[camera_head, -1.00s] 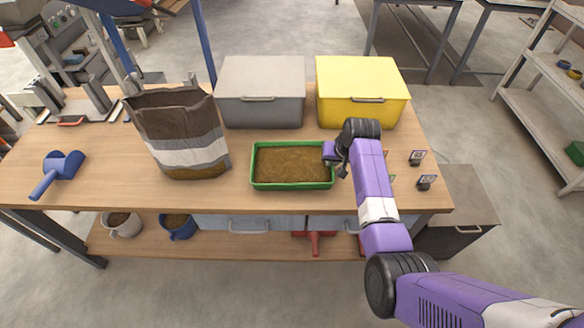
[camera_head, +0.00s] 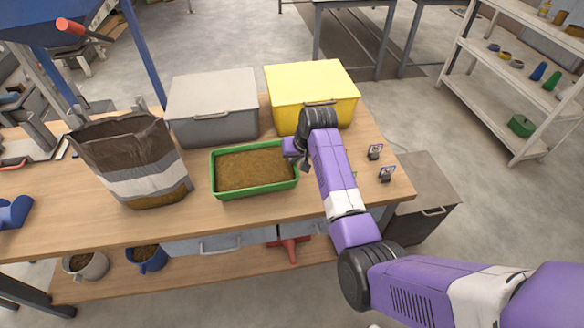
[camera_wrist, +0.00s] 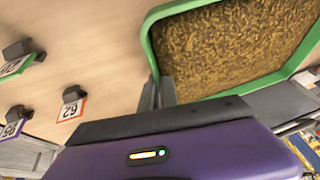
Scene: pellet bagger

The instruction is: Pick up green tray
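The green tray (camera_head: 255,190) is a shallow rectangular tray filled with brown pellets. It appears a little above the wooden workbench, in front of the grey box, roughly level. My gripper (camera_head: 297,155) is at its right side. In the wrist view, the green tray (camera_wrist: 155,50) fills the upper right, and its rim runs down between the two grey fingers of my gripper (camera_wrist: 158,92), which look shut on it. The exact contact is partly hidden by the fingers and the gripper body.
The grey box (camera_head: 212,105) and yellow box (camera_head: 312,90) stand behind the tray. An open pellet bag (camera_head: 135,165) stands to its left. Small tag holders (camera_head: 386,174) stand on the right of the workbench (camera_head: 110,232). A shelf rack (camera_head: 490,95) is at far right.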

